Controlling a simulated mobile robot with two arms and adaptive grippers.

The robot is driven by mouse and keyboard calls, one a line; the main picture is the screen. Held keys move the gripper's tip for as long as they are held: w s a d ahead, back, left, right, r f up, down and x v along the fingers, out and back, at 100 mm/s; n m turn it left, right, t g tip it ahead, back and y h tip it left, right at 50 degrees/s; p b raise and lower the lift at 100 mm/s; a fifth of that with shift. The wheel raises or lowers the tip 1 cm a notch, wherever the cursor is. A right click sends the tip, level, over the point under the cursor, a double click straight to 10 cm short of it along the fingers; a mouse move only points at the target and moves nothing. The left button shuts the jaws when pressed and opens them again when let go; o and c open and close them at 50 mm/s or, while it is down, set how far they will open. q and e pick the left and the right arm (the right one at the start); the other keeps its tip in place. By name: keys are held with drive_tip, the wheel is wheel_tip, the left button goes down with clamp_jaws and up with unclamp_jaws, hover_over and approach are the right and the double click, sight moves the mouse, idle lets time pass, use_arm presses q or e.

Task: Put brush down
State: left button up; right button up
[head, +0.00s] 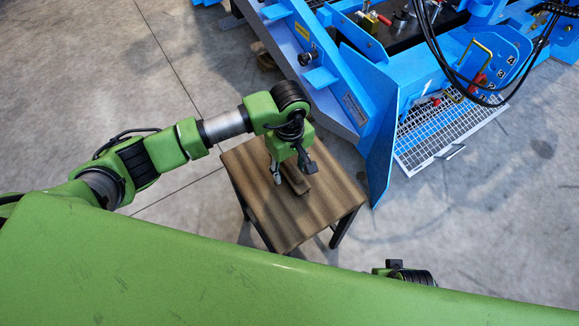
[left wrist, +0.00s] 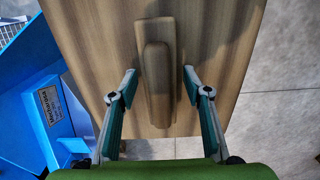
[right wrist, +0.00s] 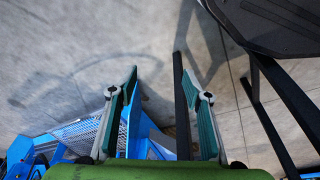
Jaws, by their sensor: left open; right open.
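The brush (head: 294,178) is a brown wooden piece lying on a small wooden table (head: 318,212). In the left wrist view the brush (left wrist: 157,75) shows its raised handle and flat base, lying lengthwise on the tabletop. My left gripper (head: 290,172) is open above the table, with its two fingers on either side of the brush and a gap on each side. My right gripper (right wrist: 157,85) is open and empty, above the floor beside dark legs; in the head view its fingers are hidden.
A large blue machine (head: 370,95) with a metal grating (head: 440,135) stands just behind and right of the table. Black cables (head: 470,85) hang over it. Bare concrete floor (head: 90,70) lies to the left.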

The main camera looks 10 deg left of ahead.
sight(290, 163)
use_arm(q)
wheel_tip(290, 163, up, 12)
drive_tip(key=shift+r+p, duration=0.15)
drive_tip(key=shift+p, duration=0.6)
use_arm(e)
drive_tip(key=f, duration=0.1)
drive_tip(key=s+f, duration=0.1)
drive_tip(key=f, duration=0.3)
drive_tip(key=shift+s+d, duration=0.15)
drive_tip(key=shift+s, duration=0.25)
